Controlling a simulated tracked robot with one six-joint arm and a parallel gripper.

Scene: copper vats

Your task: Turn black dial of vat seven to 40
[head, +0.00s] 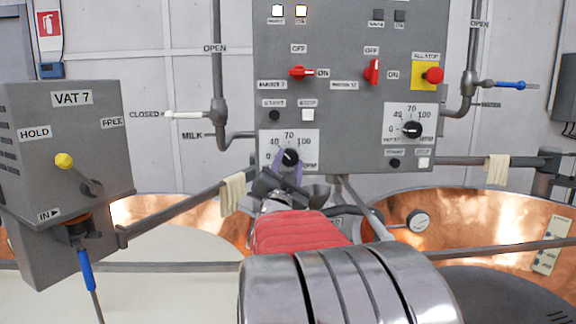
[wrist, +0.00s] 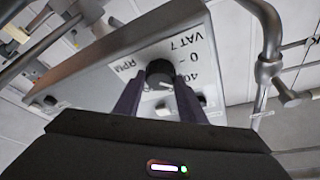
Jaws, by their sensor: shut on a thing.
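The black dial of vat seven (head: 291,156) is on the lower left of the grey control panel, on a white scale plate marked 0, 40, 70 and 100. In the wrist view the dial (wrist: 160,73) sits beside the printed words VAT 7 and RPM. My gripper (head: 288,163) reaches up to it from below, with its purple fingers on either side. In the wrist view my gripper's fingers (wrist: 157,95) flank the dial, and it is shut on it. The dial's exact setting is too small to read.
A similar black dial (head: 411,130) is on the panel's right side. Red switches (head: 303,72) and a red button on yellow (head: 433,75) are above. A grey VAT 7 box (head: 70,150) stands at left. Copper vats (head: 160,215) and pale cloths (head: 233,193) flank my arm.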

